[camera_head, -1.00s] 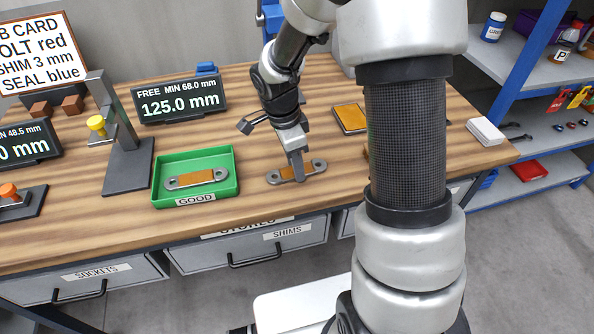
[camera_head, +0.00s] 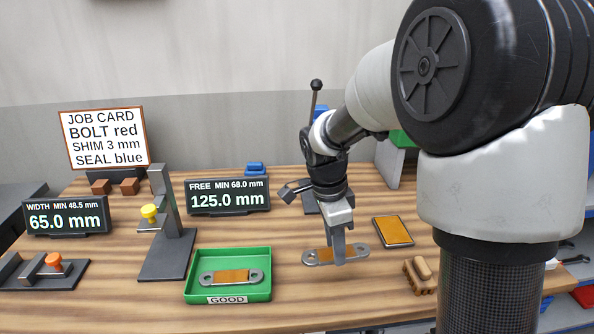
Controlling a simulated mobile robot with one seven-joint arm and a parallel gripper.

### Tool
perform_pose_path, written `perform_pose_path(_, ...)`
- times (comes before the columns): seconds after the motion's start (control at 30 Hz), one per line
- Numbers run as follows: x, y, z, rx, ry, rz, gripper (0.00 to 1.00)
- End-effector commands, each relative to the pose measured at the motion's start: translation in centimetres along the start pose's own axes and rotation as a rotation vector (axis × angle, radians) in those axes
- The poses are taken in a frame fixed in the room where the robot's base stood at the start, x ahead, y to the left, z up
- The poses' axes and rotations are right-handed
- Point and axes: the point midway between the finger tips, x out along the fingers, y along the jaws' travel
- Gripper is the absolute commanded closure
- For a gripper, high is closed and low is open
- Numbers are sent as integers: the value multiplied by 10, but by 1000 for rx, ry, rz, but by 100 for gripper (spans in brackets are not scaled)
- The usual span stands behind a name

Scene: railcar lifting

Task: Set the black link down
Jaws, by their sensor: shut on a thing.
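A grey link (camera_head: 320,256) with rounded, holed ends and an orange middle is at my gripper, right of the green tray. It looks grey rather than black. My gripper (camera_head: 339,260) points down and is shut on this link near its right part. The link lies flat, at or just above the wooden bench top; I cannot tell whether it touches. The fingers hide part of it. A similar grey and orange link (camera_head: 231,277) lies in the green tray (camera_head: 229,254) marked GOOD.
An orange pad with a dark border (camera_head: 392,231) and a wooden brush-like block (camera_head: 420,275) lie right of my gripper. A gauge stand with a yellow knob (camera_head: 149,212) and a display reading 125.0 mm (camera_head: 228,196) stand left and behind. Bench wood in front is clear.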

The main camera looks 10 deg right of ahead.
Motion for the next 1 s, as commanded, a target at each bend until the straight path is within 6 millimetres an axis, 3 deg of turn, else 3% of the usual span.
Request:
perform_pose_path(0.17, -2, 1, -2, -178, 1, -26, 100)
perform_pose_path(0.6, 6, 9, -1, -1124, -1, -170, 100)
perform_pose_path(0.8, 8, 11, 1, -1370, -1, -208, 100)
perform_pose_path(1.0, 9, 12, 2, -1455, 2, -221, 100)
